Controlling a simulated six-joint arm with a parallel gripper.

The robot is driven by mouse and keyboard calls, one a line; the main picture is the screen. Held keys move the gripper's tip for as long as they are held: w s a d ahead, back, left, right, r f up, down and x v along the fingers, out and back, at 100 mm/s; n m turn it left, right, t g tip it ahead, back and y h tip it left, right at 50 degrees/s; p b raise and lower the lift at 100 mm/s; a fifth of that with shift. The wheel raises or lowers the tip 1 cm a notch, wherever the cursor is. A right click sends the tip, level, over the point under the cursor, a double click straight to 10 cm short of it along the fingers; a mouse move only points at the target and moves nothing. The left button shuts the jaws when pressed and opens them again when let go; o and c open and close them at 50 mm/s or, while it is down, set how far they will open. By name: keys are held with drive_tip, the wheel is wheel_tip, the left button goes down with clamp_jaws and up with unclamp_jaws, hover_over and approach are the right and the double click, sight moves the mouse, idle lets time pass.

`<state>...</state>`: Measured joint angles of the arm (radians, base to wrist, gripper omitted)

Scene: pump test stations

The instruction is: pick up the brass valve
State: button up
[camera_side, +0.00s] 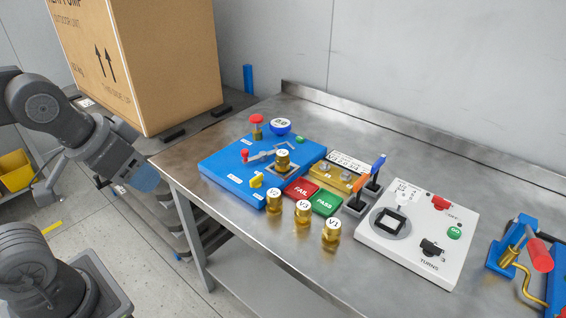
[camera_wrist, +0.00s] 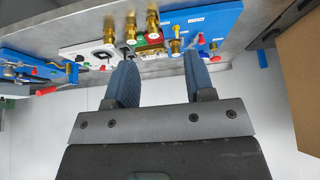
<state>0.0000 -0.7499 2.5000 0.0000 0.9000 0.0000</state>
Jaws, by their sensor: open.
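Several brass valves show in the side view. Three stand in a row on the metal bench in front of the blue station: one at the left (camera_side: 274,202), one marked V3 (camera_side: 303,213), and one marked V1 (camera_side: 331,232). Another brass valve (camera_side: 283,161) sits upright on the blue station. The row also shows in the wrist view, its middle valve (camera_wrist: 131,27) near the top. My gripper (camera_side: 146,180) hangs off the bench's left edge, well apart from all valves. Its two blue fingers (camera_wrist: 160,80) are spread and empty in the wrist view.
The blue station (camera_side: 225,166) has red, yellow and blue controls. Red FAIL (camera_side: 300,190) and green PASS (camera_side: 327,203) pads lie beside it. A white station (camera_side: 390,255) stands to the right. A large cardboard box (camera_side: 170,70) stands behind my arm. The bench's front strip is clear.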

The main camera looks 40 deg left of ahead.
drive_tip(key=shift+o, duration=0.3)
idle(0.4)
drive_tip(key=n+g+y, duration=0.1)
drive_tip(key=n, duration=0.2)
hover_over(282, 153)
drive_tip(key=s+d, duration=0.2)
drive_tip(key=s, duration=0.2)
wheel_tip(282, 153, down, 7)
drive_tip(key=x, duration=0.9)
drive_tip(key=shift+a+f, duration=0.15)
drive_tip(key=shift+a, duration=0.2)
drive_tip(key=shift+s+x, duration=0.15)
drive_tip(key=shift+x, duration=1.15)
drive_tip(key=shift+s+x, duration=0.15)
drive_tip(key=shift+x, duration=1.1)
drive_tip(key=shift+a+f, duration=0.1)
drive_tip(key=shift+a, duration=0.05)
drive_tip(key=c, duration=0.7)
